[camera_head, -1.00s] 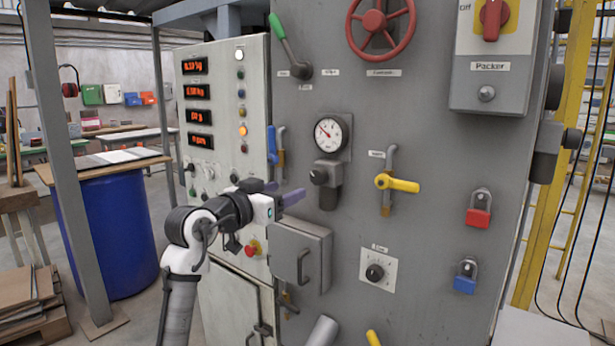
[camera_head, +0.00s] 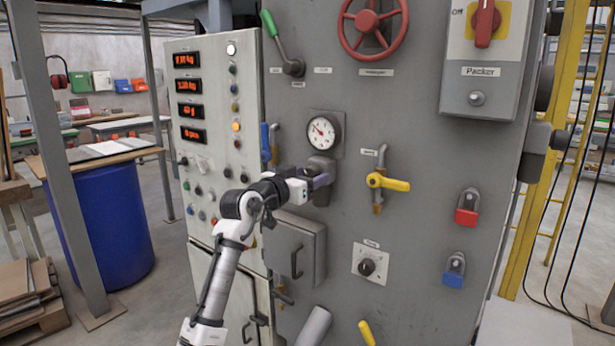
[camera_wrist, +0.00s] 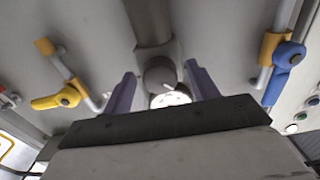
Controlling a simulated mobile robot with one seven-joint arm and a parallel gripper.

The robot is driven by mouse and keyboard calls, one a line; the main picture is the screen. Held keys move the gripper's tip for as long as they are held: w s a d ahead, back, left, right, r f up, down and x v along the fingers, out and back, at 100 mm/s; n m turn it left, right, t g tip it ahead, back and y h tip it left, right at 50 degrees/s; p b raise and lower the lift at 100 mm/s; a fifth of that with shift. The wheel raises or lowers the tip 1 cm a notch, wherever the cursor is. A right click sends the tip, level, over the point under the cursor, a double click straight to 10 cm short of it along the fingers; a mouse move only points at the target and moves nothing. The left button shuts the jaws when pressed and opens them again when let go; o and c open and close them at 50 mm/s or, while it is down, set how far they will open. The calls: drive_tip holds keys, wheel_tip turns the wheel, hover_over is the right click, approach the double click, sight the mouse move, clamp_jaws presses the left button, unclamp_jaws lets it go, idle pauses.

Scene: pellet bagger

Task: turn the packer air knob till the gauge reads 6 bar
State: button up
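The packer air knob (camera_wrist: 160,76) is a round grey knob on the regulator body (camera_head: 321,163), below the gauge on the grey panel. In the wrist view it lies between my gripper's two purple fingers, with a gap on each side. My gripper (camera_head: 322,181) is open in front of the regulator and partly hides the knob in the head view. I cannot tell how far the fingers reach past the knob. The round white gauge (camera_head: 323,131) has its needle pointing up and left; its numbers are too small to read.
A yellow-handled valve (camera_head: 388,182) is to the right and a blue-handled valve (camera_head: 265,143) to the left. A grey box with a handle (camera_head: 300,245) projects below my gripper. A red handwheel (camera_head: 374,22) and green lever (camera_head: 270,24) are above.

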drive_tip(key=c, duration=1)
drive_tip(key=shift+o, duration=0.2)
drive_tip(key=shift+f+m+b, duration=0.1)
drive_tip(key=shift+m+b, duration=0.2)
drive_tip(key=shift+b, duration=0.1)
drive_tip(key=shift+m+b, duration=4.3)
drive_tip(key=shift+m, duration=4.3)
drive_tip(key=o, duration=1)
